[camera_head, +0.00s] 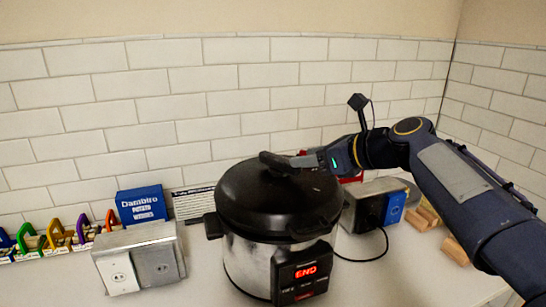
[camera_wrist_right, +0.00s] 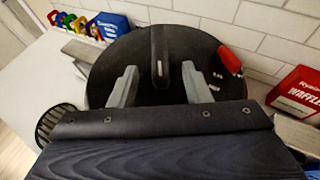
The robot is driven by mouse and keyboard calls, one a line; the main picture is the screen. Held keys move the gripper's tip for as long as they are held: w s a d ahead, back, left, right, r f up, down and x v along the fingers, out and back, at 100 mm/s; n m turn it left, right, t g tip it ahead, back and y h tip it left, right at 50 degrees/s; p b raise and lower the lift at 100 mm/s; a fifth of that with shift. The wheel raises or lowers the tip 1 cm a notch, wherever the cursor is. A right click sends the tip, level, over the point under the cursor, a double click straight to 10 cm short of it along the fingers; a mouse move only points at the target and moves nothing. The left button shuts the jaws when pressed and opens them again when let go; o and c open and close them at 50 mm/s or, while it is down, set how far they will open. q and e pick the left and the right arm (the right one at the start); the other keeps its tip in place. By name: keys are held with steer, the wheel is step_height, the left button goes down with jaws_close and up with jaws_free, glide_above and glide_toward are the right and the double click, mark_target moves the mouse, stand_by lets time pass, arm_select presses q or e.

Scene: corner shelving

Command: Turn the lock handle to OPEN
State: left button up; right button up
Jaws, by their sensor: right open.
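A pressure cooker (camera_head: 248,262) with a steel body, a black lid (camera_head: 250,200) and a red "END" display stands on the counter. A black bar handle (camera_head: 278,163) rises from the lid; it also shows in the right wrist view (camera_wrist_right: 159,55). A red lever (camera_wrist_right: 229,60), likely the lock handle, sits near the lid's rim in the wrist view, beside small white marks too small to read. It is not clearly visible in the head view. My right gripper (camera_head: 304,161) is open at the lid's right side; in the wrist view its fingers (camera_wrist_right: 158,86) are apart, with the bar handle ahead between them. My left gripper is out of view.
A metal box with a blue plate (camera_head: 394,208) and wooden blocks (camera_head: 455,250) are at right. A red waffle box (camera_wrist_right: 295,93) is close by. At left stand a blue box (camera_head: 142,205), a metal switch box (camera_head: 140,262) and colourful padlock-like shapes (camera_head: 57,235). Tiled walls close the back.

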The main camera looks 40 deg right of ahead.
mark_target(287, 160)
steer(key=x, duration=0.7)
steer(key=shift+s, duration=0.1)
steer(key=shift+c, duration=0.3)
jaws_close()
